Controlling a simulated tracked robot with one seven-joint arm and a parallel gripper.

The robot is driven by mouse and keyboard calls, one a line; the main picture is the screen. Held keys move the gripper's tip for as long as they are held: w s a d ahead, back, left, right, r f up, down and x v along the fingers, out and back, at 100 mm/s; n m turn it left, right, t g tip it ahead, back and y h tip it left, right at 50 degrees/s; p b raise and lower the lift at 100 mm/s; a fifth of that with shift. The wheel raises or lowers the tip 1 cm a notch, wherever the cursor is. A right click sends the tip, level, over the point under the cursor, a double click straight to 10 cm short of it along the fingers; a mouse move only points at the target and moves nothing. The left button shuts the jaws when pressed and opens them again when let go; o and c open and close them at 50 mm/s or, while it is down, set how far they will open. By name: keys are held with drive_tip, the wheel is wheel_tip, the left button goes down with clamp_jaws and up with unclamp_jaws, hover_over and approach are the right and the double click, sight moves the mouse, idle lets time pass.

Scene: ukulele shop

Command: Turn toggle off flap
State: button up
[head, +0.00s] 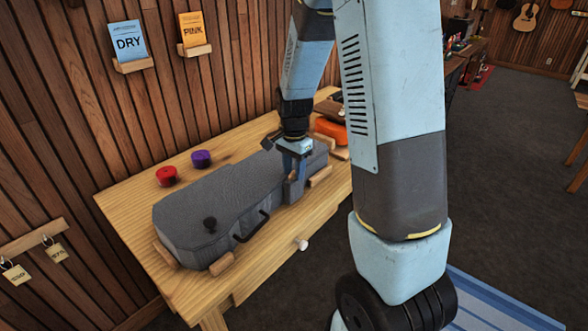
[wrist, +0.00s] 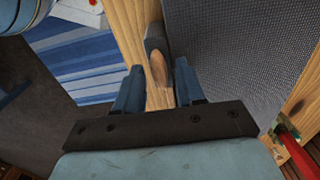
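A grey ukulele case (head: 215,200) lies on the wooden workbench (head: 125,205). In the wrist view a dark grey flap (wrist: 154,44) hangs over the case's edge, with an oval wooden toggle (wrist: 160,70) on it, lengthwise along the flap. My gripper (head: 291,182) points down at the case's near edge, towards its right end. In the wrist view my gripper (wrist: 158,70) is open, one finger on each side of the toggle. I cannot tell whether the fingers touch it. In the head view the gripper hides the toggle.
Wooden blocks (head: 221,264) border the case. Red (head: 166,176) and purple (head: 201,159) round items sit behind it. An orange object (head: 330,131) lies at the back right.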

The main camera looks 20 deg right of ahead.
sight(294, 172)
drive_tip(key=shift+o, duration=0.3)
drive_tip(key=shift+r, duration=0.1)
wheel_tip(294, 172, up, 14)
drive_tip(key=shift+f, duration=0.25)
drive_tip(key=shift+r, duration=0.1)
idle(0.5)
drive_tip(key=s+r+n+t, duration=0.2)
drive_tip(key=s+r+n, duration=0.3)
drive_tip(key=s, duration=0.6)
drive_tip(key=s+r+n+t, duration=0.3)
drive_tip(key=s+r+n, duration=0.3)
drive_tip(key=s, duration=0.6)
drive_tip(key=shift+a+n+t, duration=0.3)
drive_tip(key=shift+n, duration=0.3)
